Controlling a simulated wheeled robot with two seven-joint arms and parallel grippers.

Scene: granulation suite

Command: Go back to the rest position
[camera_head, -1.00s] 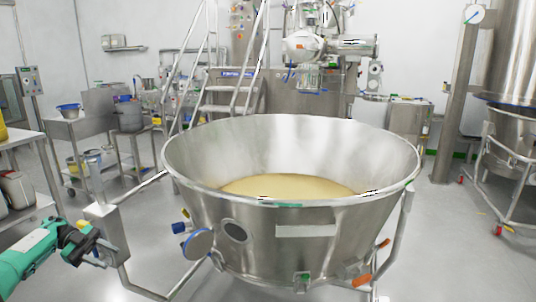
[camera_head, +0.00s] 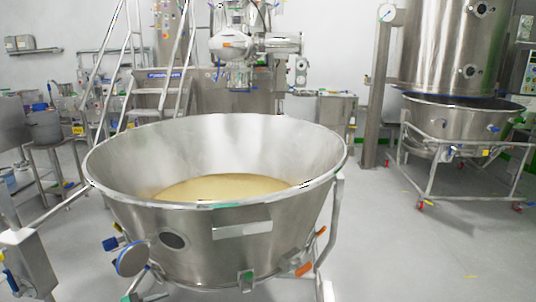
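The large steel bowl (camera_head: 215,225) stands in the foreground on a tubular frame (camera_head: 338,225), with pale yellow powder (camera_head: 215,188) inside. Neither of my grippers can be made out in the head view. A small dark and blue part at the lower left edge, beside the frame's post (camera_head: 33,265), is too cut off to identify. Nothing of mine is seen touching the bowl.
A wheeled steel vessel (camera_head: 458,122) stands under a tall cylinder (camera_head: 455,45) at right. Steps with rails (camera_head: 150,80) and a steel machine (camera_head: 235,100) stand behind the bowl. The grey floor (camera_head: 430,240) at right is clear.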

